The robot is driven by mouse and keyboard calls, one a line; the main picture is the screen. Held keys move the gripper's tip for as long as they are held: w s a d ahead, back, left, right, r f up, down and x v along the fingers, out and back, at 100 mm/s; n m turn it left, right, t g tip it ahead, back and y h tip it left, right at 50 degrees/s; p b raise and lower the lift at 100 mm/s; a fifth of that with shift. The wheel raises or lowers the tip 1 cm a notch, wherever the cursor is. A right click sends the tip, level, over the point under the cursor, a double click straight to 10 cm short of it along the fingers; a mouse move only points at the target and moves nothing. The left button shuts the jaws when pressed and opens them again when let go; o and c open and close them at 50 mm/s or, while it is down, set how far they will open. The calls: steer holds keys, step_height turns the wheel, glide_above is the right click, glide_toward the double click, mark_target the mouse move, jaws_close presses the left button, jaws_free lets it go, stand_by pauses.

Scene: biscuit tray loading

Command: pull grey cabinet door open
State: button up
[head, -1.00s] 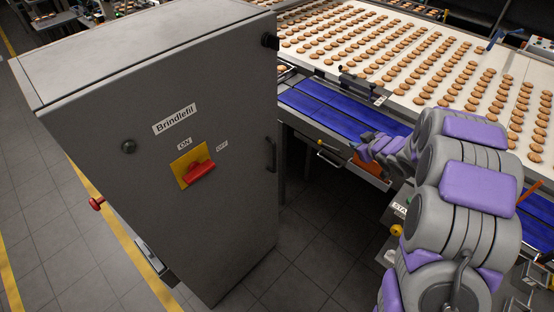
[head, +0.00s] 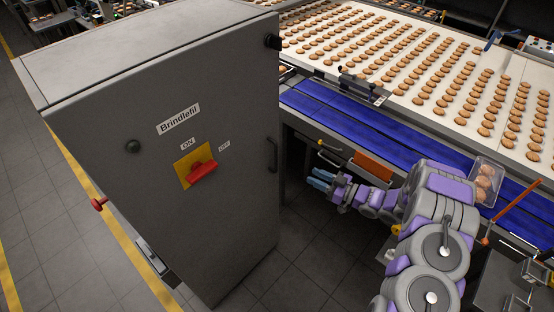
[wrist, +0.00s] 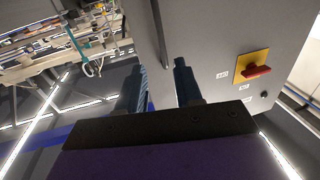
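The grey cabinet (head: 100,210) stands upright at the left in the head view, and its door looks shut. Its dark vertical handle (head: 272,155) is on the door's right side. My gripper (head: 315,179) is to the right of the handle and slightly below it in the picture, apart from it. In the wrist view, my gripper (wrist: 158,68) has its two dark fingers spread with nothing between them. The handle (wrist: 160,35) shows as a dark bar ahead, lined up with the gap. The door face (wrist: 215,40) fills the right of that view.
A red rotary switch (head: 203,171) on a yellow plate and a dark knob (head: 133,146) are on the door. A blue conveyor (head: 345,122) and a white belt of biscuits (head: 400,60) lie to the right. Tiled floor (head: 295,255) is clear right of the cabinet.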

steer(key=b, duration=0.2)
glide_above(276, 171)
steer(key=shift+w, duration=0.3)
jaws_close()
stand_by(0.4)
